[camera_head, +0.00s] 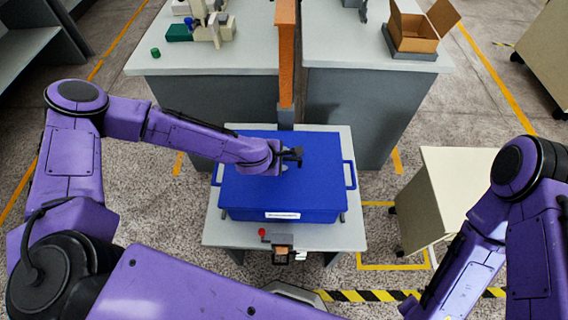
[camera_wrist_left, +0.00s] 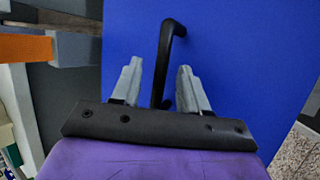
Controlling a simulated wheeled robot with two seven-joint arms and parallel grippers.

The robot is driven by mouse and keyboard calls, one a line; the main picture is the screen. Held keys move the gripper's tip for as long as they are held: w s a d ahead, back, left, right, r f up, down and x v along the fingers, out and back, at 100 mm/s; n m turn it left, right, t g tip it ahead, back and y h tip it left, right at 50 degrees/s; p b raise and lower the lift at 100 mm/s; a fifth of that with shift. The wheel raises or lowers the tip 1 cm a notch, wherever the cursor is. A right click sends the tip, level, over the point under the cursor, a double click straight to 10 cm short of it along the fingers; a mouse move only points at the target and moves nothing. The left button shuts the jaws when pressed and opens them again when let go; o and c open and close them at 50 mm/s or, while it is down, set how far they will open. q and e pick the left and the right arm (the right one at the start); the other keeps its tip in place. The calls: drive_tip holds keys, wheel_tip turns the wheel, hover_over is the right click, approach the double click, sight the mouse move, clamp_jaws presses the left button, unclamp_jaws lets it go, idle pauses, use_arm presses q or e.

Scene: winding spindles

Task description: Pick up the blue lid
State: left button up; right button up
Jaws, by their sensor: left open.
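The blue lid (camera_head: 317,190) lies flat on top of a blue box on a small grey table, and it fills much of the left wrist view (camera_wrist_left: 235,50). A black handle (camera_wrist_left: 165,60) stands up from the lid. My left gripper (camera_head: 288,166) is over the middle of the lid. In the left wrist view my left gripper (camera_wrist_left: 157,85) is open, with one pale finger on each side of the handle and gaps to it. I cannot tell if the fingers touch the lid. My right gripper is not in view; only part of the right arm shows.
The grey table (camera_head: 345,238) has a red button (camera_head: 262,232) at its front. An orange post (camera_head: 286,60) stands behind the box between two larger workbenches. An open cardboard box (camera_head: 415,30) sits on the right workbench. A pale cabinet (camera_head: 455,185) stands to the right.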

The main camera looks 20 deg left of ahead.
use_arm(q)
clamp_jaws()
idle(1.4)
